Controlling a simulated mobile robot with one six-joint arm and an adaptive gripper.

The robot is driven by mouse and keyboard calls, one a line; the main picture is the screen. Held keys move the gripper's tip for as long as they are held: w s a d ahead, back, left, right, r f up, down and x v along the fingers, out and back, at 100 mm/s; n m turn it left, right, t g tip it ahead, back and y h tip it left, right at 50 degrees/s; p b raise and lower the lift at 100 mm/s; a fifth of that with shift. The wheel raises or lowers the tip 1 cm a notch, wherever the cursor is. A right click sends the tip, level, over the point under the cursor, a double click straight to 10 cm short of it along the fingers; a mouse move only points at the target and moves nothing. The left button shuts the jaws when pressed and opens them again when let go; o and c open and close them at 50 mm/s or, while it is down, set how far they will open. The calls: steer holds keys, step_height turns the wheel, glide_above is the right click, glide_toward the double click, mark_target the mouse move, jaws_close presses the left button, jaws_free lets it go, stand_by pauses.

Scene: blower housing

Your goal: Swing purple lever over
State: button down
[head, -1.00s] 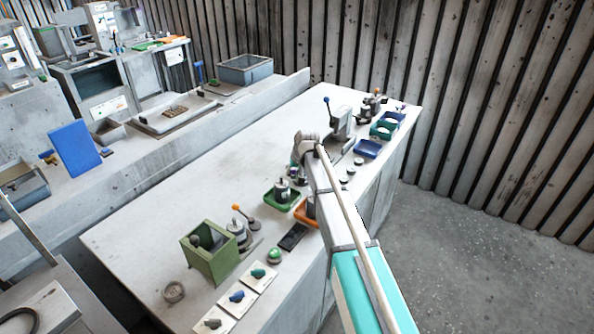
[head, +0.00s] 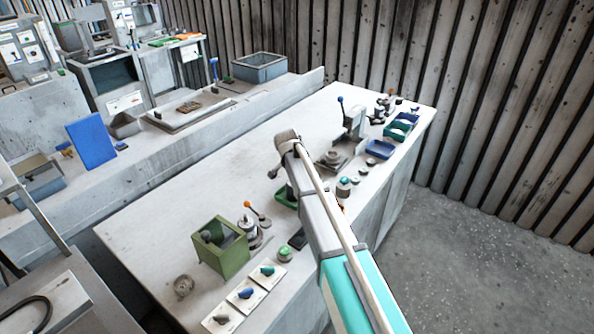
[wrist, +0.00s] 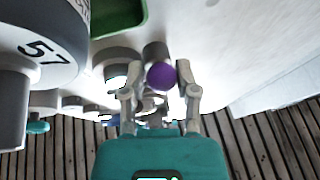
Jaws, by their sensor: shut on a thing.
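The purple lever shows in the wrist view as a round purple knob (wrist: 161,76) between the two fingers of my gripper (wrist: 157,80). The fingers are shut on the knob, one at each side. The lever's rod and base are mostly hidden behind the knob and fingers. In the head view my wrist and arm hide the lever and the gripper's fingers, above the middle of the bench.
A grey cylinder marked 57 (wrist: 40,45) stands at the left of the wrist view, near a green tray (wrist: 118,18). In the head view, a green box (head: 223,246), an orange-knobbed lever (head: 249,206) and blue-knobbed lever (head: 341,100) stand on the bench (head: 160,225).

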steer(key=shift+w+a+m+h, duration=0.25)
steer(key=shift+a+m+h, duration=0.15)
steer(key=shift+m, duration=0.5)
steer(key=shift+c, duration=2.1)
jaws_free()
steer(key=shift+a, duration=0.1)
steer(key=shift+s+d+n, duration=0.1)
steer(key=shift+d+n, duration=0.2)
